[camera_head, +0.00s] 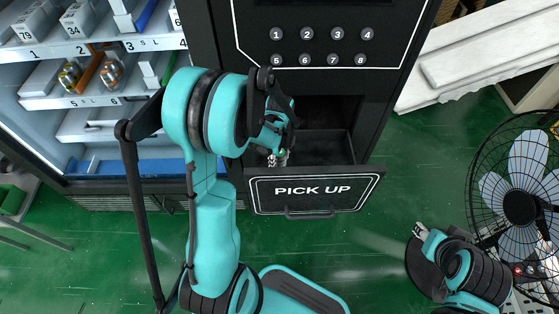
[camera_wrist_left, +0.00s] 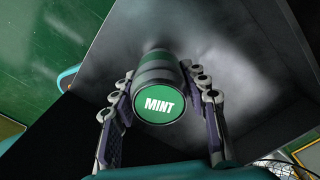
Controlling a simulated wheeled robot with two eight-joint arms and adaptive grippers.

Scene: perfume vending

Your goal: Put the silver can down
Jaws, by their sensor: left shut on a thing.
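The silver can (camera_wrist_left: 160,92), with green bands and a green round end marked MINT, shows in the left wrist view. My left gripper (camera_wrist_left: 162,80) is shut on it, one finger on each side, with the MINT end facing the camera. In the head view my left gripper (camera_head: 279,157) is at the left part of the open PICK UP drawer (camera_head: 315,190), and the can is hidden there by my arm. Whether the can touches the drawer floor I cannot tell. My right gripper (camera_head: 420,230) is low at the right, away from the machine, its opening too small to judge.
The black vending machine has a number keypad (camera_head: 322,47) above the drawer. Shelves with boxes and bottles (camera_head: 110,72) stand at the left. A fan (camera_head: 519,205) stands at the right, close to my right arm. Green floor (camera_head: 375,245) lies open before the drawer.

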